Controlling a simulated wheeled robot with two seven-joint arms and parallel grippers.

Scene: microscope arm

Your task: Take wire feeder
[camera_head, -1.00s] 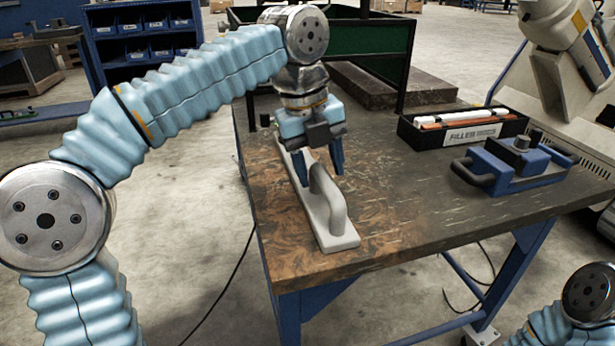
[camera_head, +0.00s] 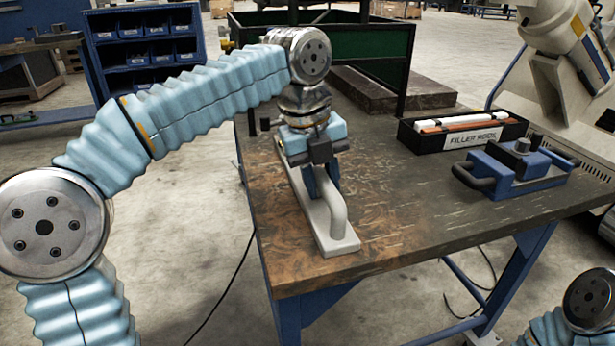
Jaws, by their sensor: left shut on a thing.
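A long pale grey tool with a raised bar handle (camera_head: 335,225) lies on the worktable's left side. My left gripper (camera_head: 322,184) is over it, with its blue fingers down at the handle and shut on it; the fingers hide the handle's far part. A blue device with black handles (camera_head: 514,168) sits at the right of the table, apart from my gripper. I cannot tell from the picture which of the two is the wire feeder. My right gripper is not in view.
The dark worktable (camera_head: 400,215) has clear room between the grey tool and the blue device. A black box labelled for filler rods (camera_head: 463,134) stands behind the blue device. A green-walled bin (camera_head: 370,50) and a white machine (camera_head: 565,80) stand beyond.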

